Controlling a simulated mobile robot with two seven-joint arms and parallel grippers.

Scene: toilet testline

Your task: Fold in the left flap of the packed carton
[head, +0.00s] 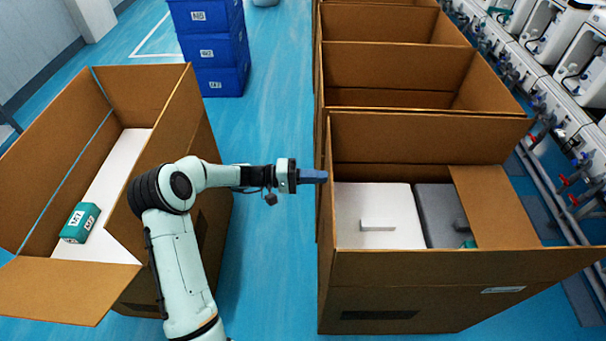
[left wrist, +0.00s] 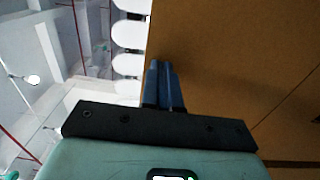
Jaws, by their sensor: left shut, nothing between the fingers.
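The packed carton (head: 420,285) stands open at the right in the head view. It holds a white box (head: 375,230) with a small white block on top, and a dark grey item (head: 435,205). Its right flap (head: 495,205) lies folded inward over the contents. Its left flap (head: 323,210) stands up and shows nearly edge-on. My left gripper (head: 322,176) is shut and empty, its fingertips at the outer side of that flap. In the left wrist view the closed blue fingers (left wrist: 165,75) are against or just before brown cardboard (left wrist: 230,60); contact is unclear. My right gripper is not in view.
Several open cartons (head: 395,75) stand behind the packed one. Another open carton (head: 160,95) with a teal box (head: 80,222) stands left, beside my arm. Blue crates (head: 213,50) are stacked at the back. Clear blue floor (head: 265,270) lies between the cartons.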

